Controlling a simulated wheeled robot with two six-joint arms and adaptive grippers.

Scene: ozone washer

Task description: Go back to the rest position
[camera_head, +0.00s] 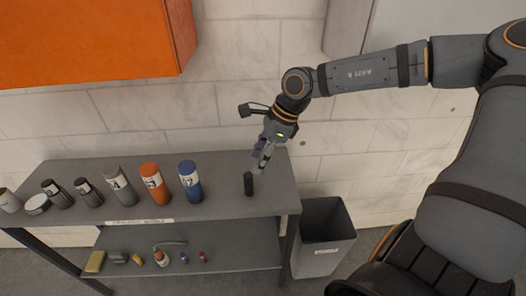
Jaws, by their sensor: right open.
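My right arm reaches in from the right, and its gripper (259,160) hangs over the right part of the grey table (225,205). The gripper points down and is open. A small dark cylinder (248,184) stands upright on the table just below the fingertips. It looks apart from the fingers, though the gap is hard to judge. My left gripper is not in view.
A blue bottle (190,182), an orange bottle (154,184), a grey bottle (121,187) and several smaller containers line the tabletop to the left. Small items lie on the lower shelf (225,250). A grey bin (323,240) stands right of the table. An orange cabinet (90,40) hangs above.

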